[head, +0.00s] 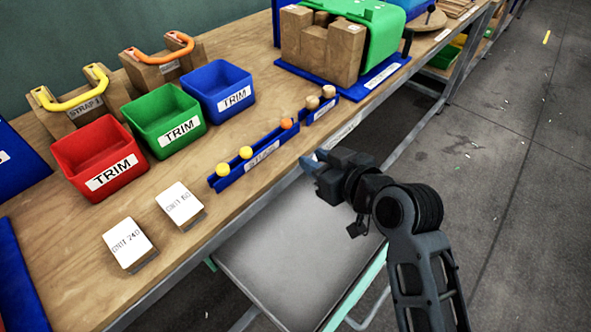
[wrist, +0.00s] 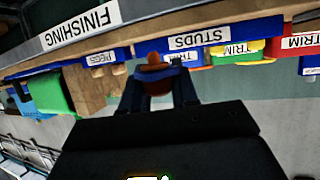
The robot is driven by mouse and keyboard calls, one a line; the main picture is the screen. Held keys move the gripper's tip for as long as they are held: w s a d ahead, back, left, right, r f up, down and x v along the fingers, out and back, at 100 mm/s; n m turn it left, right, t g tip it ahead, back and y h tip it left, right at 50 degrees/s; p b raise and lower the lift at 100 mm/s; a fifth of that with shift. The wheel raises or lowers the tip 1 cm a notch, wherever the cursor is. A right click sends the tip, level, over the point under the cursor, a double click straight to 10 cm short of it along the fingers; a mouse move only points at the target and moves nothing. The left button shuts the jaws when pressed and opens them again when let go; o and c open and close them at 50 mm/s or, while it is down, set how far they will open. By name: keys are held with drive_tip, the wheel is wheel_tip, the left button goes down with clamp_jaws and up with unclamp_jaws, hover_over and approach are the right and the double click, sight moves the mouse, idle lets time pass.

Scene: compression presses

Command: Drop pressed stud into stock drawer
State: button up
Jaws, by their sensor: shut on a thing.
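My gripper (head: 316,160) is out over the bench's front edge, in front of the blue studs rack. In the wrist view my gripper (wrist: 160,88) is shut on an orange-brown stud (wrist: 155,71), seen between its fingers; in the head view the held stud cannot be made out. A grey, flat, tray-like surface with green edges (head: 290,250) juts out from below the bench, lower than my gripper. It may be the stock drawer; no label on it shows. My gripper is above its far end, apart from it.
The blue studs rack (head: 232,178) holds two yellow studs and an orange one; a pegs rack (head: 318,112) stands beside it. Red (head: 75,150), green (head: 160,110) and blue (head: 215,80) trim bins stand behind. The bench edge (head: 195,258) borders the grey surface. Floor at right is open.

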drive_tip(key=shift+n+g+y, duration=0.6)
drive_tip(key=shift+n+y, duration=0.2)
drive_tip(key=shift+n, duration=0.1)
drive_tip(key=s+a+f+b, duration=0.1)
drive_tip(key=f, duration=0.1)
drive_tip(key=s+a+f+b, duration=0.1)
drive_tip(key=f+b, duration=0.1)
drive_tip(key=s+a+f+b, duration=0.1)
drive_tip(key=a+f+b, duration=0.1)
drive_tip(key=shift+r, duration=0.1)
drive_tip(key=o, duration=1.1)
drive_tip(key=v, duration=0.8)
